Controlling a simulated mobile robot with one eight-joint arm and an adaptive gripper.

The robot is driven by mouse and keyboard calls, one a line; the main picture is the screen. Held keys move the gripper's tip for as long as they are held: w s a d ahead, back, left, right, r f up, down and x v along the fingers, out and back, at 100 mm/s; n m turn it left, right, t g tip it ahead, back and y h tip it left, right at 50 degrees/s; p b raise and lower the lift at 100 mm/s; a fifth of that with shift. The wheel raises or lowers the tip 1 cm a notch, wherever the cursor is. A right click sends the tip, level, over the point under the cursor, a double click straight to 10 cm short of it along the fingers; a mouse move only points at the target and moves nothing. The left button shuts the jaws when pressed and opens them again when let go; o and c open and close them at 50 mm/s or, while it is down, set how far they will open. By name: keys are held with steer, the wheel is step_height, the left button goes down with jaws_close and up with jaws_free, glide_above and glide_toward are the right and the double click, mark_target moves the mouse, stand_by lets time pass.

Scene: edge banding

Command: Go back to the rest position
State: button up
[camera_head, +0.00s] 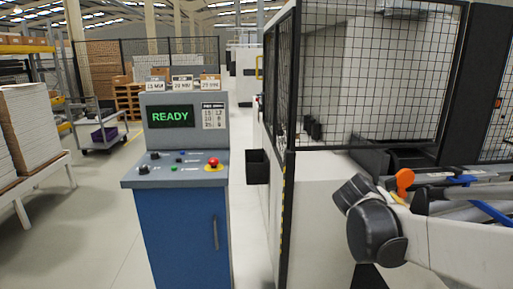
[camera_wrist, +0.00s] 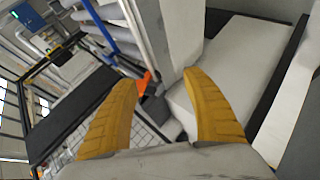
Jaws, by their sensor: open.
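My gripper (camera_wrist: 160,82) shows in the wrist view as two yellow ribbed fingers, spread apart with nothing between them. Beyond the fingers are a white machine surface and a small orange part (camera_wrist: 145,82). In the head view my arm crosses the lower right, in front of the machine, and the gripper itself cannot be made out. The control console (camera_head: 182,225) stands left of the arm, blue with a grey top. Its screen (camera_head: 170,116) reads READY. A red emergency button (camera_head: 213,162) sits on its panel.
A black mesh guard (camera_head: 375,75) encloses the machine at the right. A black bin (camera_head: 257,166) hangs on the white machine side. Stacked white panels (camera_head: 30,130) lie on a table at the far left. A cart (camera_head: 102,135) stands behind. The floor between table and console is clear.

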steer(key=s+a+f+m+y, duration=0.1)
steer(key=s+a+f+y, duration=0.2)
steer(key=s+a, duration=0.5)
steer(key=s+a+f+m+y, duration=0.1)
steer(key=s+a+f+y, duration=0.3)
steer(key=s, duration=1.1)
steer(key=a+y, duration=0.1)
steer(key=a, duration=0.2)
steer(key=shift+a+m, duration=0.3)
steer(key=shift+a, duration=0.1)
